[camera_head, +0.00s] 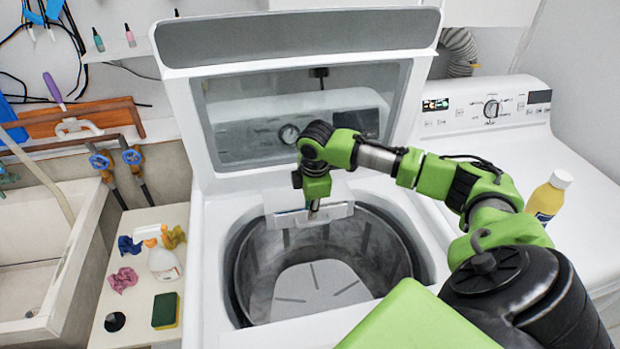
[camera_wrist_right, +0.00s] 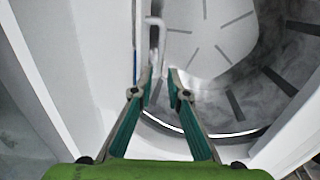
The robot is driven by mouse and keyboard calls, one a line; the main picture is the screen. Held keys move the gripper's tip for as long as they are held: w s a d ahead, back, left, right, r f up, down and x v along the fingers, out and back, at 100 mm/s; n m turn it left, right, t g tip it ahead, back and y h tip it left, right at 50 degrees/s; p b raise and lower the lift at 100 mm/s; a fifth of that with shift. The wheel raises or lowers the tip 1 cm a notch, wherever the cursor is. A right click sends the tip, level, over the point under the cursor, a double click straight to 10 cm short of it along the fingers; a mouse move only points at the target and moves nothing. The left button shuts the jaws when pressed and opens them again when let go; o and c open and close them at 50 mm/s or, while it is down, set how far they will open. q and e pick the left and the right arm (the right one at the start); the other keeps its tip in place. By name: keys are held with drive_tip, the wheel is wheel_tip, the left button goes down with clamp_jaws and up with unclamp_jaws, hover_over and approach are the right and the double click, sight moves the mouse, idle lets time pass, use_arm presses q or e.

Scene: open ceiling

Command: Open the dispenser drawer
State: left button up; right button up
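The white dispenser drawer (camera_head: 338,212) sits at the back rim of the open washer tub in the head view, under the raised lid. It looks shut, though my gripper covers part of its front. My right gripper (camera_head: 313,211) points down at the drawer front. In the right wrist view the fingertips (camera_wrist_right: 161,76) are apart, with a thin white handle (camera_wrist_right: 154,40) showing just beyond and between them. I cannot tell whether they touch it. My left gripper is not in view.
The washer's raised lid (camera_head: 300,38) stands behind my arm, and the open metal drum (camera_head: 262,270) lies below. A second machine (camera_head: 490,125) with a yellow bottle (camera_head: 548,198) stands at the right. A side table (camera_head: 140,255) holds cleaning items at the left.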

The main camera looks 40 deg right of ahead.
sight(310, 224)
drive_tip(key=f, duration=0.4)
drive_tip(key=w+f+p, duration=0.1)
drive_tip(key=f, duration=0.1)
drive_tip(key=shift+d+f, duration=0.15)
drive_tip(key=shift+d, duration=0.1)
drive_tip(key=shift+c, duration=0.3)
clamp_jaws()
